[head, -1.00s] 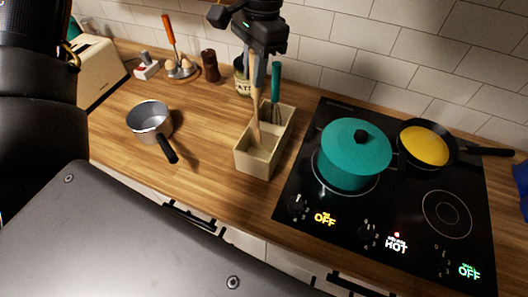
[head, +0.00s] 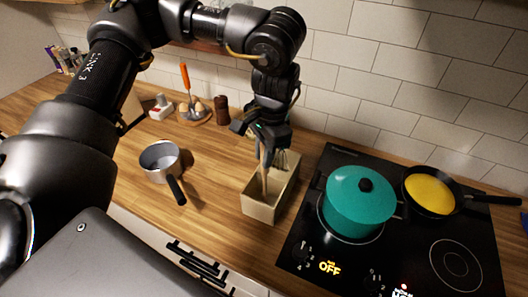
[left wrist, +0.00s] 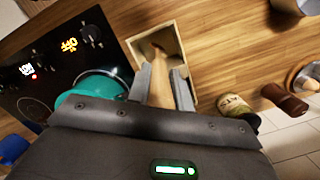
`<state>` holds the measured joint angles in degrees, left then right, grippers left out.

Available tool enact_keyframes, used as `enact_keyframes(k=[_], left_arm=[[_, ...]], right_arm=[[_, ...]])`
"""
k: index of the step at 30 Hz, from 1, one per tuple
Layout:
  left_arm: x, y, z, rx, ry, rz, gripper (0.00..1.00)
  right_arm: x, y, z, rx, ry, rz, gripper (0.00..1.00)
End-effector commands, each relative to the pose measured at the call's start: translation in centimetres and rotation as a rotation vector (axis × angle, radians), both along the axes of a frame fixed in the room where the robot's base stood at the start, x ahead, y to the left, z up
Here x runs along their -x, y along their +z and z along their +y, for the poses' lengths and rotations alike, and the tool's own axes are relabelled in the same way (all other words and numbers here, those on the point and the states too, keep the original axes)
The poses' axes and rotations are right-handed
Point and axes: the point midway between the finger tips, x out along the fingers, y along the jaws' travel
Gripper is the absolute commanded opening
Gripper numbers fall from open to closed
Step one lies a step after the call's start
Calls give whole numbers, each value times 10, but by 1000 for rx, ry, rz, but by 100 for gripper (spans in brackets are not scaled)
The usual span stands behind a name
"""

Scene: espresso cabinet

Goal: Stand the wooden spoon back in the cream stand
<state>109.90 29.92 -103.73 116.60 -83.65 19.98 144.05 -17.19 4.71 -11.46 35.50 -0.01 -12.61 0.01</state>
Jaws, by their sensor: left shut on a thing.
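The cream stand (head: 259,209) is an open-topped box on the wooden counter, left of the hob. My left gripper (head: 263,140) is just above it, pointing down and shut on the wooden spoon (head: 264,178). The spoon is nearly upright, with its lower end inside the stand's front part. In the left wrist view the spoon (left wrist: 161,80) runs between the two fingers (left wrist: 162,92) into the stand (left wrist: 140,45). I cannot tell whether its tip touches the floor of the stand. My right gripper is not in view.
A grey saucepan (head: 160,160) is to the left. A teal pot (head: 358,203) and a pan with yellow food (head: 430,193) are on the hob at right. The tiled wall rises behind.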

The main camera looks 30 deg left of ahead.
Motion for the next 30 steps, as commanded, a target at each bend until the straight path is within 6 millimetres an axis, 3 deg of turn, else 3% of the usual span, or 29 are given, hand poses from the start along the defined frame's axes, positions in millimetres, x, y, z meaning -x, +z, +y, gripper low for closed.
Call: enact_keyframes(k=[14, 15, 19, 30], left_arm=[[0, -11, 0, 0, 1, -1, 0], [0, -10, 0, 1, 1, -2, 24], [0, -10, 0, 0, 1, -1, 41], [0, -4, 0, 0, 0, -2, 43]], right_arm=[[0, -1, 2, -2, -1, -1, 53], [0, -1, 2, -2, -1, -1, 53], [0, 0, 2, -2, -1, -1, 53], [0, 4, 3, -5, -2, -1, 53]])
